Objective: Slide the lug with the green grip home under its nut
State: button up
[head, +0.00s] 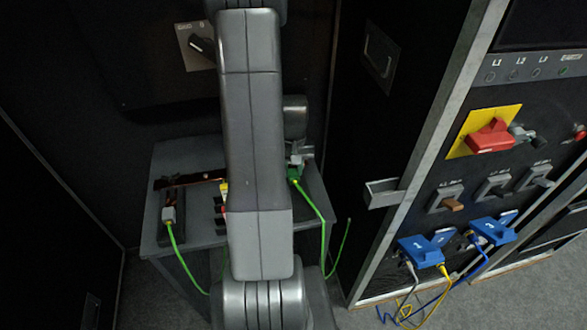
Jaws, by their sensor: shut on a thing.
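My gripper (298,158) is partly visible just right of my arm link, low over the right side of a grey bench (152,232). It is shut on the lug with the green grip (294,173). A bright green cable (322,225) runs from this lug down past the bench's right edge. My arm link hides the middle of the bench. The nut, and how the lug sits relative to it, cannot be made out.
A copper bar (190,182) and a grey connector (169,213) with another green cable lie on the bench's left. Yellow and red parts show beside my arm. A black cabinet (365,140) with a protruding grey bracket (384,193), red switch (490,137) and blue plugs (421,249) stands right.

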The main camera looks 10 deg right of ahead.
aim_at(293, 172)
jog(key=o, duration=1.1)
notch_tip(293, 172, up, 14)
jog(key=shift+b, duration=0.4)
jog(key=shift+f, duration=0.15)
notch_tip(293, 172, down, 14)
jog(key=shift+r+p, duration=0.15)
jog(key=shift+p, duration=0.25)
jog(key=shift+r, duration=0.1)
